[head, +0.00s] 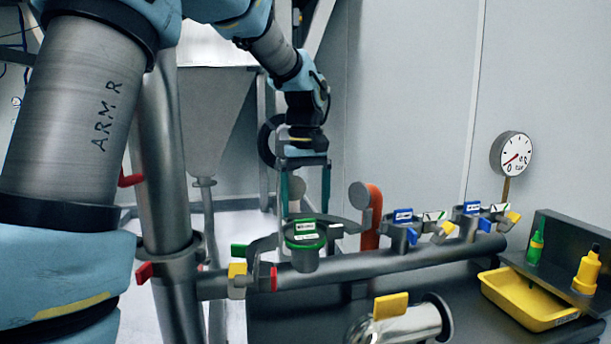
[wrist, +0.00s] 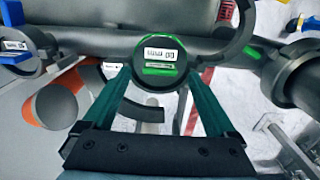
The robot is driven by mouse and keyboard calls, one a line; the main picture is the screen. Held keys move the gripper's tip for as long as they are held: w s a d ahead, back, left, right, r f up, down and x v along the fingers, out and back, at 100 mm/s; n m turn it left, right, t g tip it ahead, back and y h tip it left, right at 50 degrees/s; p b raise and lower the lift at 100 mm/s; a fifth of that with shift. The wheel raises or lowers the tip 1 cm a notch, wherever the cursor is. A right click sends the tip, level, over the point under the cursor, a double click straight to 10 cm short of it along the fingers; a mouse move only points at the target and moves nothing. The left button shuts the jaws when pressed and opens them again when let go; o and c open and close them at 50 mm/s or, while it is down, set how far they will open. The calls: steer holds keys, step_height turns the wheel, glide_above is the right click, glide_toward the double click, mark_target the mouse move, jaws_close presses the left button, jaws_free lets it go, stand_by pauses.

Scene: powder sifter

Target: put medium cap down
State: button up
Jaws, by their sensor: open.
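The cap (head: 305,231) is dark and round with a green ring and white and green labels; I take it to be the medium cap. It sits level on top of a short port (head: 305,259) on the horizontal pipe. My gripper (head: 305,213) is just above it, pointing down, with its two dark green fingers apart. In the wrist view the cap (wrist: 159,53) lies between and just beyond the fingertips (wrist: 158,72). Whether the fingers touch its rim cannot be told.
Two blue-labelled caps (head: 403,215) (head: 472,208) with clamps stand farther right along the pipe (head: 355,264). An orange elbow (head: 373,215) rises just behind. A yellow tray (head: 525,300), bottles and a pressure gauge (head: 512,154) are at the right. A vertical pipe (head: 166,190) stands left.

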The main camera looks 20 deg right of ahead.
mark_target(305, 220)
step_height(305, 220, up, 9)
steer(key=shift+f+b, duration=0.15)
steer(key=shift+b, duration=0.15)
stand_by(0.4)
